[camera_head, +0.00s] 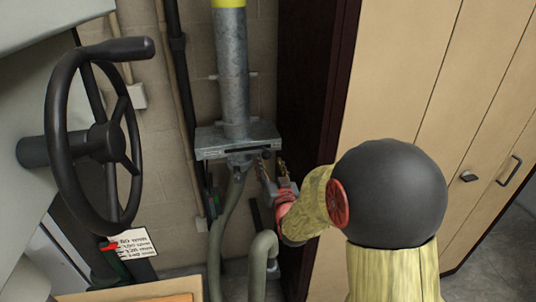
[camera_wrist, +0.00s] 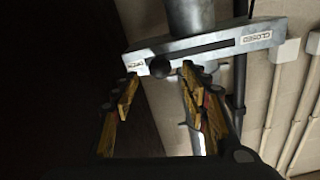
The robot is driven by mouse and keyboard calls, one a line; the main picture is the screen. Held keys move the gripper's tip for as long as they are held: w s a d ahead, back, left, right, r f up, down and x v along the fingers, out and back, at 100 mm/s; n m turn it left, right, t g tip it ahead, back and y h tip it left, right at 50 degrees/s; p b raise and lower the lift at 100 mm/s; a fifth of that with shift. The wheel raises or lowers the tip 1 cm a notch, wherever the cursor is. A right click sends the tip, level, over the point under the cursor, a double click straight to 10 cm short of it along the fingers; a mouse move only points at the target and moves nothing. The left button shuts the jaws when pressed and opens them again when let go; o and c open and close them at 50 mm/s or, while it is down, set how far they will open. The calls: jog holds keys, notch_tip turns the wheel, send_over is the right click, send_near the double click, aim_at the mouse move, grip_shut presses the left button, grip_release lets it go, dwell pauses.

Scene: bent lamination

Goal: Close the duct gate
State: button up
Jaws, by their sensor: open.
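The duct gate (camera_head: 215,140) is a flat grey metal box around the vertical galvanized duct (camera_head: 233,75). In the wrist view its front plate (camera_wrist: 215,48) has a long dark slot, with a CLOSED label (camera_wrist: 258,38) at the right end and a label that seems to read OPEN (camera_wrist: 137,67) at the left end. A dark round knob (camera_wrist: 159,67) stands at the slot's left, OPEN end. My gripper (camera_wrist: 159,80) is open, its yellow-and-black fingers on either side of the knob in that picture; contact cannot be told. In the head view my gripper (camera_head: 266,172) is just below the gate's right end.
A black handwheel (camera_head: 105,140) stands at the left. Grey hoses (camera_head: 227,225) hang below the gate. A dark cabinet side (camera_head: 312,75) and beige doors (camera_head: 395,70) are close on the right. Pipes (camera_wrist: 295,100) run along the block wall.

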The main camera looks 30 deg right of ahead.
aim_at(266, 156)
jog(key=b+x, duration=0.1)
jog(key=x, duration=0.6)
jog(key=shift+f, duration=0.15)
jog(key=shift+c, duration=0.6)
grip_shut()
